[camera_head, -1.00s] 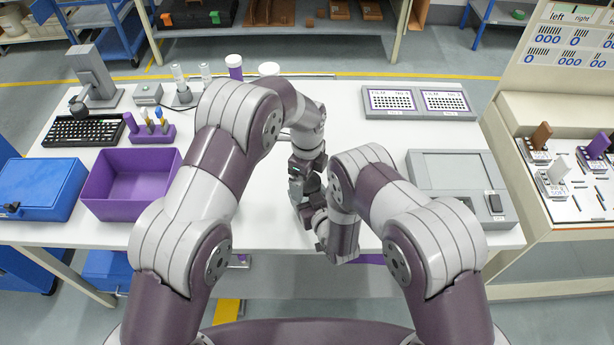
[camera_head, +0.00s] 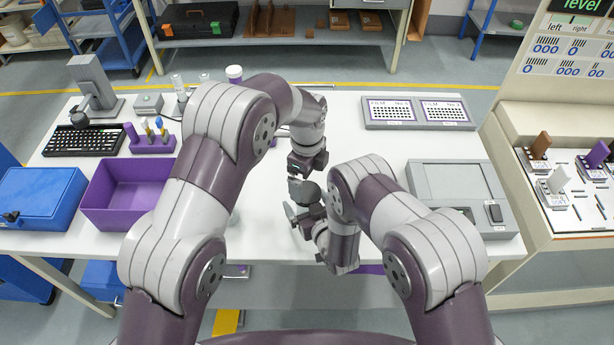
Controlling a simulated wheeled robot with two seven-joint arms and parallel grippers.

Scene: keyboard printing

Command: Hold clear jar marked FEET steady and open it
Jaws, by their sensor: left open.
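No jar with a readable FEET mark shows in the head view. My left gripper (camera_head: 303,178) is open and points down over the middle of the white table. My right gripper (camera_head: 300,208) is just below it in the picture, near the front edge, with a dark rounded part between the two; I cannot tell if that is a held thing or part of a gripper. Clear upright vessels (camera_head: 179,86) stand at the back left, beside a white-lidded jar (camera_head: 234,74). My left arm hides part of the table, with a small pale round thing (camera_head: 235,217) half showing behind it.
A purple bin (camera_head: 127,208), a blue case (camera_head: 40,198) and a black keyboard (camera_head: 85,140) fill the left side of the table (camera_head: 376,145). The table between is mostly clear.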

